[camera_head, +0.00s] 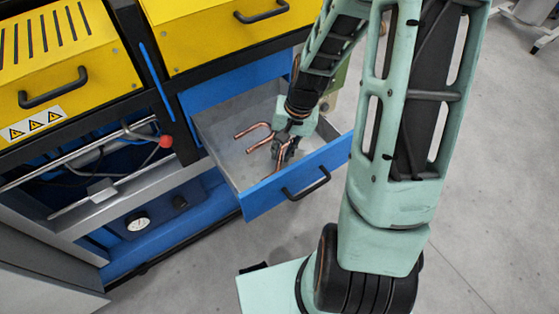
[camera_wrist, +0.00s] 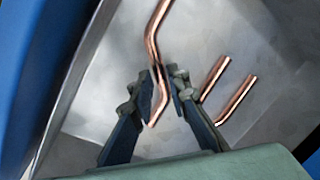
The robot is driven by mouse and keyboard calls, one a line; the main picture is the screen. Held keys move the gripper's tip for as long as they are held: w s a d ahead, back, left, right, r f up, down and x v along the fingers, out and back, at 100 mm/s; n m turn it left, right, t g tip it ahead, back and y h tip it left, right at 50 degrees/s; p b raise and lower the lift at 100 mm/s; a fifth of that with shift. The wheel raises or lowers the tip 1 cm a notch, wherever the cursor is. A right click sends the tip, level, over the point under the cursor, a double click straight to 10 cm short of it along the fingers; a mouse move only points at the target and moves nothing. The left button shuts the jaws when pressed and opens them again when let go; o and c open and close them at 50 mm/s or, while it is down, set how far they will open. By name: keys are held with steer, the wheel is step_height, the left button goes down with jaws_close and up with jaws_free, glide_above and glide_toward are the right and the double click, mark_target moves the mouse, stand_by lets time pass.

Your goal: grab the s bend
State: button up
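The s bend (camera_wrist: 154,42) is a bent copper tube inside the open drawer. In the wrist view it runs from the top edge down between my fingers, and its lower end shows between them. My gripper (camera_wrist: 160,77) reaches down into the drawer, with its fingertips drawn close on both sides of the tube and apparently touching it. In the head view my gripper (camera_head: 284,148) is low in the drawer and partly hides the s bend. Another copper tube (camera_head: 254,133), a U-shaped one, lies to the left; its two parallel ends (camera_wrist: 214,79) show right of my fingers.
The grey-lined drawer (camera_head: 222,135) has a blue front (camera_head: 270,190) with a black handle (camera_head: 306,186). Its walls are close around my gripper. Yellow drawers (camera_head: 70,60) stand above to the left. The grey floor in front is clear.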

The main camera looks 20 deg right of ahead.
steer(key=shift+f, duration=0.25)
steer(key=shift+c, duration=0.7)
jaws_close()
